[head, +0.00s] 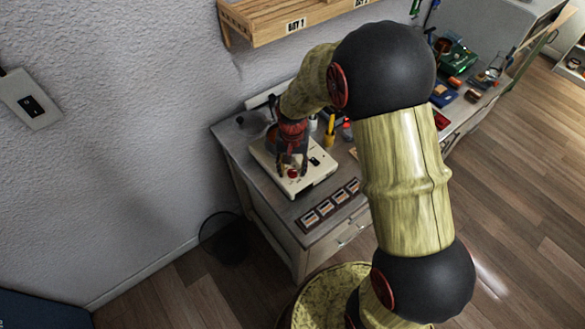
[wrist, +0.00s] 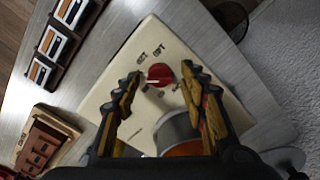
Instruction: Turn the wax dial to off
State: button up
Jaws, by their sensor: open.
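The wax dial is a red knob (wrist: 158,75) on the face of a cream-coloured box (wrist: 110,95). A light pointer mark shows on the knob's lower left side in the wrist view. Small dark labels are printed around the knob, too blurred to read surely. My gripper (wrist: 160,71) is open, with one finger on each side of the knob and gaps visible between. In the head view my gripper (head: 291,164) points down over the box (head: 318,170), and the red knob (head: 292,173) shows by its tips. The exact height above the knob is unclear.
A grey metal pot (wrist: 178,127) with orange inside stands on the box close to my right finger. A rack of small framed pieces (head: 328,205) lies along the desk's front edge. A yellow bottle (head: 329,137) stands behind the box. A dark bin (head: 224,238) is on the floor.

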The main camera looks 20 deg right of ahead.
jog(key=c, duration=0.3)
jog(key=c, duration=0.8)
grip_shut()
